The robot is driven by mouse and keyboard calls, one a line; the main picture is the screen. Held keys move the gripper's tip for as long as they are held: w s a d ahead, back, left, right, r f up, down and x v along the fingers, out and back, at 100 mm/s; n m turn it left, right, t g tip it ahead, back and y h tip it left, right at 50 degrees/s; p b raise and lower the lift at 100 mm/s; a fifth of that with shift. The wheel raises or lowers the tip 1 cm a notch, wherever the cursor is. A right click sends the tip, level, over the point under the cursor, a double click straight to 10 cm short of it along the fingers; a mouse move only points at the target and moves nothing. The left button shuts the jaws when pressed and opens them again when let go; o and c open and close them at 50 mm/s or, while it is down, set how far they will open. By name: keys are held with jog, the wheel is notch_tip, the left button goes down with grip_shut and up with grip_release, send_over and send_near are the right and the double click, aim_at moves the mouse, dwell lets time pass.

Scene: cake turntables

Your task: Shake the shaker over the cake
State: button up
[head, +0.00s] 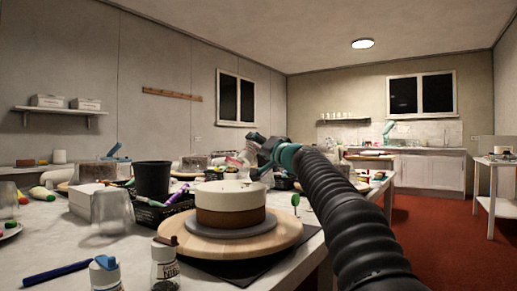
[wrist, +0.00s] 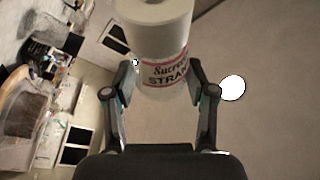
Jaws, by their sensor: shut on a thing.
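The cake (head: 231,205) has a white top and a brown lower part. It stands on a grey board on a round wooden turntable (head: 285,232) in the head view. My gripper (head: 258,152) is above the cake, toward its back right. It is shut on a shaker (head: 240,159), which looks pale with some red and is tilted in the head view. In the wrist view the shaker (wrist: 152,40) sits between both fingers (wrist: 158,85), with a white body and red and black lettering.
Two more shakers, one blue-topped (head: 105,272) and one brown-topped (head: 165,265), stand at the front. A clear glass (head: 110,212), a black cup (head: 152,180) and a dark basket (head: 165,207) crowd the left. A blue marker-like stick (head: 57,272) lies at front left.

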jog(key=shift+w+d+r+p, duration=0.25)
jog(key=shift+w+r+p, duration=0.1)
jog(key=shift+r+p, duration=0.25)
jog(key=shift+d, duration=0.1)
jog(key=shift+s+a+f+b, duration=0.2)
jog(key=shift+f+b, duration=0.4)
jog(key=shift+s+a+f, duration=0.1)
jog(key=shift+s+a, duration=0.1)
jog(key=shift+r, duration=0.25)
